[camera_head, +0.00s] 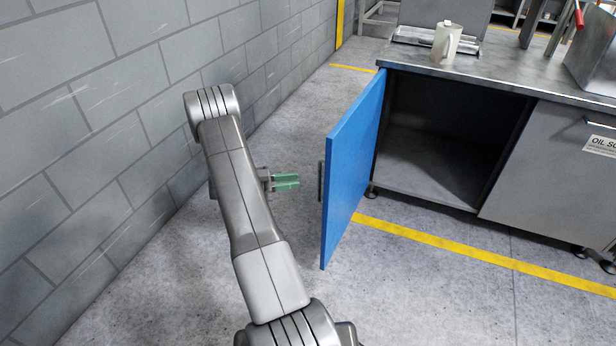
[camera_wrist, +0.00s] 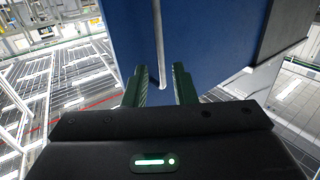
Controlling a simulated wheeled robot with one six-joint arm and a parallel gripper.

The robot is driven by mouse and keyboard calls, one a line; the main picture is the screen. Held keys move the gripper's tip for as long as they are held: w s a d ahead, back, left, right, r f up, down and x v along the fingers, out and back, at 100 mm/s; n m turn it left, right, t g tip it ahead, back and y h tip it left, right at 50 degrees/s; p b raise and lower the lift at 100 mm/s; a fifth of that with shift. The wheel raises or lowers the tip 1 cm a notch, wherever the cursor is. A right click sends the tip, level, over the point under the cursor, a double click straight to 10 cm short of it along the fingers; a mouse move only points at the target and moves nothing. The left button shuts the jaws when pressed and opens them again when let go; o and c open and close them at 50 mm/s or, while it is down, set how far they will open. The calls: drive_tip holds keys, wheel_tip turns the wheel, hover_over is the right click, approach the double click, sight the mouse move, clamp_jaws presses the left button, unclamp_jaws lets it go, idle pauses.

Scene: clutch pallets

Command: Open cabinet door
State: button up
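The blue cabinet door (camera_head: 352,170) stands swung wide open on the left side of the metal cabinet. The cabinet's dark, empty-looking interior (camera_head: 440,140) shows behind it. A handle (camera_head: 321,181) sits on the door's left-facing side. My gripper (camera_head: 287,182) is just left of the handle, with its green fingers pointing at the door and a gap between them. In the wrist view, the open fingers (camera_wrist: 160,86) lie either side of the light handle bar (camera_wrist: 158,45) in the picture, in front of the blue door (camera_wrist: 200,35). The head view shows them apart from it.
A grey block wall (camera_head: 110,110) runs close along the left of my arm. A pitcher (camera_head: 446,44) stands on the worktop (camera_head: 490,68). A closed grey door (camera_head: 545,170) is at right. The floor before the cabinet is clear, with a yellow line (camera_head: 470,251).

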drive_tip(key=shift+s+a, duration=0.2)
drive_tip(key=shift+a, duration=2.05)
drive_tip(key=shift+d, duration=0.15)
drive_tip(key=shift+w+d+b, duration=0.2)
drive_tip(key=shift+d+b, duration=0.15)
drive_tip(key=shift+d, duration=1.95)
drive_tip(key=shift+w+d+b, duration=0.15)
drive_tip(key=shift+d+b, duration=0.25)
drive_tip(key=shift+d, duration=1.85)
drive_tip(key=shift+w+d+b, duration=0.2)
drive_tip(key=shift+d+b, duration=0.15)
drive_tip(key=shift+d, duration=1.95)
